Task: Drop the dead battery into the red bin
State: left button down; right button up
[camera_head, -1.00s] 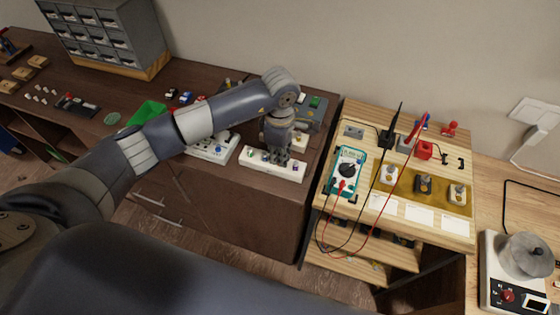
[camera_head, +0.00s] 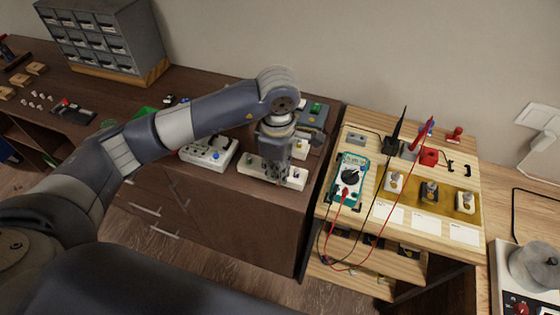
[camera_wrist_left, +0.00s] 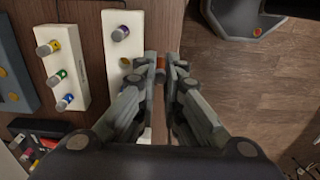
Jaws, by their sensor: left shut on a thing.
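My left gripper (camera_head: 279,172) reaches over the right end of the dark cabinet, at a white holder block (camera_head: 251,170). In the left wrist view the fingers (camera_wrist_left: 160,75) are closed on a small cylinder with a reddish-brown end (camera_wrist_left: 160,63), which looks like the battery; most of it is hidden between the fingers. They sit beside the holder block (camera_wrist_left: 122,35). A small red box (camera_head: 429,156) stands on the wooden bench; I cannot tell that it is the red bin, and no other clear red bin shows. My right gripper is not in view.
A white block with coloured knobs (camera_wrist_left: 61,75) lies beside the holder. The wooden bench (camera_head: 357,228) holds a teal multimeter (camera_head: 350,176) with red and black leads hanging over its front. A gap separates the cabinet and the bench.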

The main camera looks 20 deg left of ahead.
pick_arm(q)
jog(key=s+d+r+b, duration=0.1)
jog(key=s+r, duration=0.4)
jog(key=s, duration=0.5)
jog(key=shift+s+d, duration=0.15)
jog(key=shift+d, duration=0.55)
